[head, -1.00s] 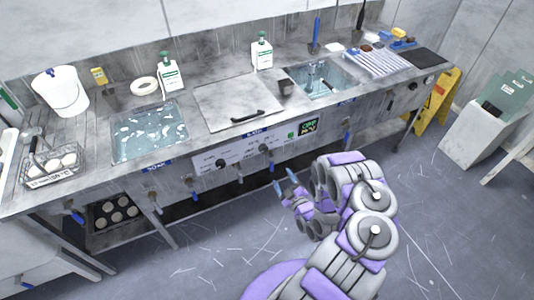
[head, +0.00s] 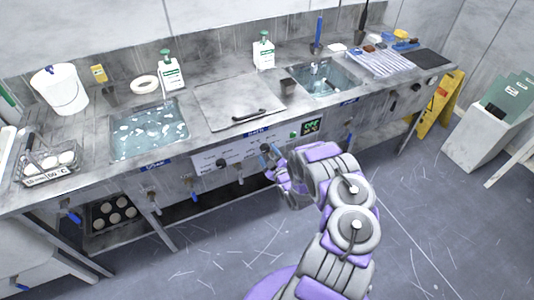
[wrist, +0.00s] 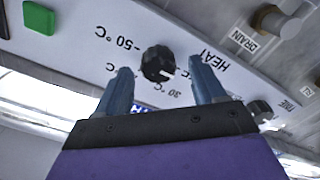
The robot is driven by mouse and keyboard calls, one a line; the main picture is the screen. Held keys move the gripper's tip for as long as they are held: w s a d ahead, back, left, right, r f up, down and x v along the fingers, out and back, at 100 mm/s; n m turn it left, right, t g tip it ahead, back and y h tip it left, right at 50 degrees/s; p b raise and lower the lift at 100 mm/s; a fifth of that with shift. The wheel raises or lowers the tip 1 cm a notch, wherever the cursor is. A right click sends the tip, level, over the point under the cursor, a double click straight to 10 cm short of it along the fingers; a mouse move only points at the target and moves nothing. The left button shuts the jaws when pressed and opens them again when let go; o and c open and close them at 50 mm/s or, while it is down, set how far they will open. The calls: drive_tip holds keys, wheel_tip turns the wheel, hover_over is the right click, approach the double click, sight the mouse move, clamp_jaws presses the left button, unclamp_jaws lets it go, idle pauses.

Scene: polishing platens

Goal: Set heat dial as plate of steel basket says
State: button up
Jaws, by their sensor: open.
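In the head view my gripper (head: 272,163) is at the front panel. The steel basket (head: 28,148), holding white round pieces, stands at the far left. Its plate (head: 48,180) seems to read 50 °C; the rest is unclear.
A green button (wrist: 39,17), a drain valve (wrist: 277,21) and another black knob (wrist: 260,109) are close to the dial. In the head view, a lidded tank (head: 235,103) lies between two water basins (head: 150,133) (head: 322,80). The floor in front is clear.

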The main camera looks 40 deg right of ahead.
drive_tip(key=shift+x, duration=0.75)
drive_tip(key=shift+r, duration=0.1)
drive_tip(key=c, duration=1.1)
